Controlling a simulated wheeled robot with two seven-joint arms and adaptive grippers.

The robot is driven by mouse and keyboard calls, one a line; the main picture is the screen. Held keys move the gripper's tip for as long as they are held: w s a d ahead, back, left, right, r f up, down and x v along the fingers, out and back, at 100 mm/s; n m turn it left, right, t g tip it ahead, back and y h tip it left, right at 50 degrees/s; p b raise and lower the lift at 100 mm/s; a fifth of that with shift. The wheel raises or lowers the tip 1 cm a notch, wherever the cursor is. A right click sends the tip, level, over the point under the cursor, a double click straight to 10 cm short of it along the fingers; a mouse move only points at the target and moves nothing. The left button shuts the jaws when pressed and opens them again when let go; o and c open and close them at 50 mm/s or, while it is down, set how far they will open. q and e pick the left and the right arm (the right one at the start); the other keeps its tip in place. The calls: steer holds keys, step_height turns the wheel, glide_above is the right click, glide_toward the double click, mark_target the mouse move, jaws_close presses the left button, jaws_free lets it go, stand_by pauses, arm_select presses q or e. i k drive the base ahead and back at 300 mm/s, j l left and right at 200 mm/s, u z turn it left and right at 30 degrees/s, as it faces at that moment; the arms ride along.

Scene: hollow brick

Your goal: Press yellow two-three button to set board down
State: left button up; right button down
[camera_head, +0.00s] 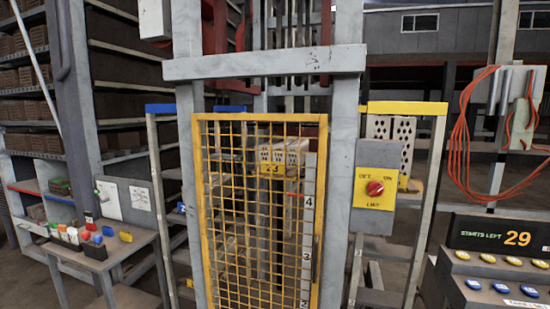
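The control panel (452,270) stands at the lower right. It has a row of yellow buttons (487,258) above a row of blue buttons (501,288). Their labels are too small to read, so I cannot tell which is two-three. Behind the yellow mesh gate (198,200) hollow bricks (292,146) sit at a raised height, above a yellow plate (271,169) that seems to read 23. The board under them is mostly hidden by the mesh. Neither of my grippers is in view.
A display (500,237) reads STARTS LEFT 29. A red knob (375,188) sits on a yellow lift plate. A yellow-topped rack (407,108) with hollow bricks stands behind it. A workbench (110,255) with small coloured items is at left. Orange cables (460,135) hang at right.

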mark_target(487, 259)
steer(key=z, duration=1.7)
